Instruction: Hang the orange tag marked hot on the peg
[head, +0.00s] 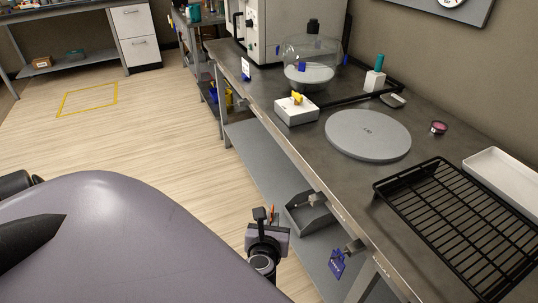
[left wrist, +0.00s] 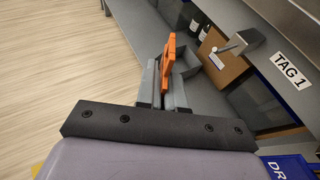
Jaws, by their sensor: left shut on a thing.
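My left gripper (head: 267,228) is shut on the orange tag (head: 272,212), which stands up edge-on from the fingers. The tag also shows in the left wrist view (left wrist: 170,62); its marking cannot be read at this angle. A pale metal peg (head: 315,200) sticks out from the bench's front edge, right of and apart from the tag. It also shows in the left wrist view (left wrist: 236,43), bare, beside a label reading TAG 1 (left wrist: 292,71). A second peg (head: 354,246) nearer me carries a blue tag (head: 337,264). My right gripper is not in view.
The bench (head: 290,130) runs along the right, holding a round grey plate (head: 368,134), a black rack (head: 460,225) and a white tray (head: 505,178). Below are a lower shelf (head: 262,150) and a grey bin (head: 309,215). Floor left of the gripper is clear.

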